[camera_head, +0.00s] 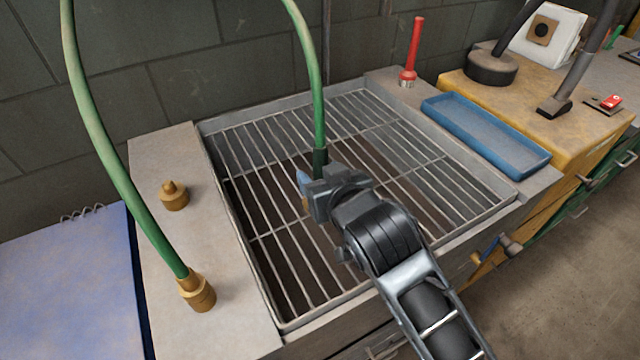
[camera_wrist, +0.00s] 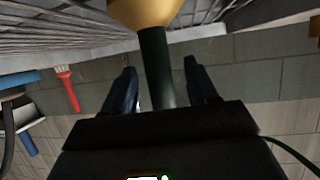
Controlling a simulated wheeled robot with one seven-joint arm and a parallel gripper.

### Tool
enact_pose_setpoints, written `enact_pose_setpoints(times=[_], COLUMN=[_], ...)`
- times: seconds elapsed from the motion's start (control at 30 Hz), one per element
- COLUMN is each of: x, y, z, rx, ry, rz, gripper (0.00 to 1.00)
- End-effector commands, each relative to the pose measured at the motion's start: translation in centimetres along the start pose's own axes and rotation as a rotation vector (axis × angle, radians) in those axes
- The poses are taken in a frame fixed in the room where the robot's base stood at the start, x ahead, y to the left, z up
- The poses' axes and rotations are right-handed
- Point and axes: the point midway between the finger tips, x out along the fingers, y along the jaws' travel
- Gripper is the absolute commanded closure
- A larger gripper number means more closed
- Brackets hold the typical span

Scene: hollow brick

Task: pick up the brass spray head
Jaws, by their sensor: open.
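The brass spray head (camera_wrist: 145,12) shows as a flared golden piece at the top of the wrist view, cut off by the frame edge. Its dark stem (camera_wrist: 157,60) runs down between the two fingers of my gripper (camera_wrist: 160,66). The fingers are open, one on each side of the stem, with a visible gap on the right. In the head view my gripper (camera_head: 304,184) is over the sink grate at the lower end of the green hose (camera_head: 318,100). There it hides nearly all of the spray head.
The hose's other end joins a brass fitting (camera_head: 198,292) on the left ledge, near a small brass nozzle (camera_head: 173,197). The metal grate (camera_head: 270,240) lies below my gripper. A blue tray (camera_head: 487,133) and a red-handled brush (camera_head: 412,55) are to the right.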

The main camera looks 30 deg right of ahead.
Motion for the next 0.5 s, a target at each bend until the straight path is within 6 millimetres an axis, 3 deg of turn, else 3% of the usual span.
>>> enact_pose_setpoints(times=[0.2,0.5], x=[2.5,2.7], y=[0.0,0.1], z=[-0.1,0.0], rx=[0.000,0.000], ry=[0.001,0.001], rz=[0.000,0.000], gripper=[0.42,0.45])
